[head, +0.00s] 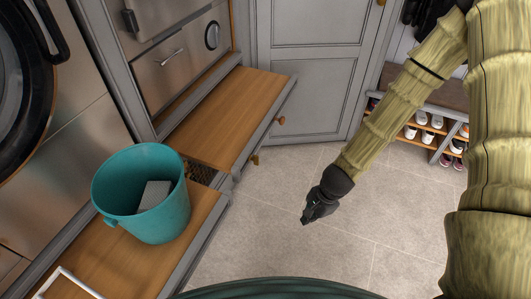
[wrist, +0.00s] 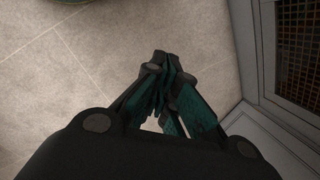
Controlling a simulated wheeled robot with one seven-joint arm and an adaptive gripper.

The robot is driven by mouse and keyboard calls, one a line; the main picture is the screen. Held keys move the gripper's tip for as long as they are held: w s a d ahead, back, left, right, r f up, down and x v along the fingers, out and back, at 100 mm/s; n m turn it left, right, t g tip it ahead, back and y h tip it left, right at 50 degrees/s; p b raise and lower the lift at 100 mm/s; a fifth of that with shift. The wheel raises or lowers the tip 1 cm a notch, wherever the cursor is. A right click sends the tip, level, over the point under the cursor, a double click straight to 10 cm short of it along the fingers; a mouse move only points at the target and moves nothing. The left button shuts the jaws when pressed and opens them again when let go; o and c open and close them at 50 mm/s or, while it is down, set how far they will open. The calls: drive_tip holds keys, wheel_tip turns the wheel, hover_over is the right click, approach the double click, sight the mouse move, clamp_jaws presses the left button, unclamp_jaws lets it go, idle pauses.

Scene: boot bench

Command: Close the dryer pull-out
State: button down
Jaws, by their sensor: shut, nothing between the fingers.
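A pull-out with a wooden top (head: 232,112) stands out below a steel appliance (head: 170,60) with a bar handle and a round dial. Its grey front edge carries wooden knobs (head: 281,121). A second wooden pull-out (head: 95,262) stands out nearer, below a machine with a round dark door (head: 22,85). I cannot tell which machine is the dryer. My gripper (head: 305,221) is shut and empty over the floor, right of both fronts and apart from them. In the wrist view its fingers (wrist: 163,62) meet, with a grey framed lattice panel (wrist: 255,75) to the right.
A teal bucket (head: 125,195) holding a grey block (head: 155,194) stands on the nearer pull-out, with a white frame (head: 72,285) beside it. A grey cabinet door (head: 312,65) stands behind. A shoe bench (head: 437,96) is at the right. The tiled floor (head: 270,215) between is clear.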

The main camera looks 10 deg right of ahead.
drive_tip(key=w+a+r+m+t+y+b, duration=0.15)
drive_tip(key=w+r+m+t+y, duration=0.3)
drive_tip(key=w+r+m, duration=0.85)
drive_tip(key=w+a+f+n+b, duration=0.3)
drive_tip(key=w+a, duration=0.6)
drive_tip(key=shift+w+f+y, duration=0.2)
drive_tip(key=shift+f+y, duration=0.15)
